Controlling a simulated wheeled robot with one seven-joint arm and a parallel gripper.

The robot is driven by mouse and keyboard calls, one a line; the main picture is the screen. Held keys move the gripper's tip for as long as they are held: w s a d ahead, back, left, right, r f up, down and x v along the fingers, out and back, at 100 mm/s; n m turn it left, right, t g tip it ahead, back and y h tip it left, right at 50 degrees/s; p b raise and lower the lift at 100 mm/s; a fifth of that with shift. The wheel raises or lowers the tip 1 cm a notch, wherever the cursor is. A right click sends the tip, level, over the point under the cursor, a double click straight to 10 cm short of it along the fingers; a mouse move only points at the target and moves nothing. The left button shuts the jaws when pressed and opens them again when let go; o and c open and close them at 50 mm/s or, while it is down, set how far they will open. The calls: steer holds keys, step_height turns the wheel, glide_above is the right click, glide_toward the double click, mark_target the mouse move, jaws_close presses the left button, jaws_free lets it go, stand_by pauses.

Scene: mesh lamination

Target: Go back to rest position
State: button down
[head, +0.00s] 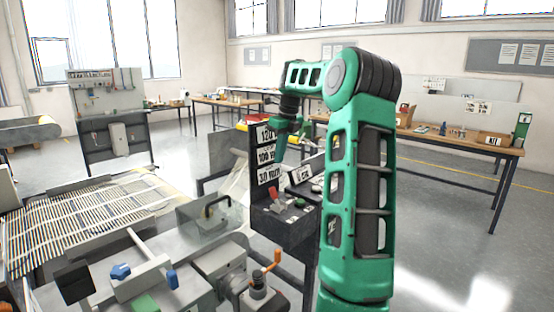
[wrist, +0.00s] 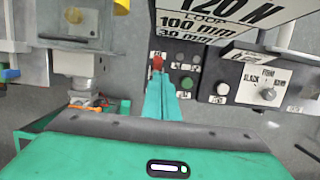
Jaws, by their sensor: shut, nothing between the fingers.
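My gripper (wrist: 161,82) shows in the wrist view as two green fingers, closed together and empty. Their tips appear over the control panel (wrist: 206,62), close to a red control (wrist: 157,63); I cannot tell whether they touch it. In the head view my green arm rises at the right and bends over to the left. My gripper (head: 279,155) hangs down there in front of the sign board, above the control box (head: 283,228) with its red lever (head: 274,194).
The sign board (head: 255,158) with number labels stands right beside my gripper. A bench with a striped mesh sheet (head: 75,225) and an orange-handled crank (head: 270,262) are at the left and front. A work table (head: 463,145) stands behind. Floor at the right (head: 450,235) is clear.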

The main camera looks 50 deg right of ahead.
stand_by(0.3)
steer(key=s+a+f+n+g+h, duration=0.2)
steer(key=s+a+n, duration=1.05)
steer(key=a, duration=0.25)
steer(key=s+a+f+n, duration=0.3)
steer(key=s+a+n, duration=0.1)
steer(key=s, duration=0.3)
steer(key=s+a+f+n+y, duration=0.1)
steer(key=s+a+f+n, duration=0.3)
steer(key=s+n, duration=0.3)
steer(key=s+a+f+n+y, duration=0.1)
steer(key=s+a+f+n, duration=0.2)
steer(key=s+a+n, duration=0.2)
steer(key=s+n, duration=0.1)
steer(key=s, duration=0.2)
steer(key=shift+s+a+f+g, duration=0.25)
steer(key=shift+a+f+g, duration=0.05)
steer(key=shift+a, duration=0.05)
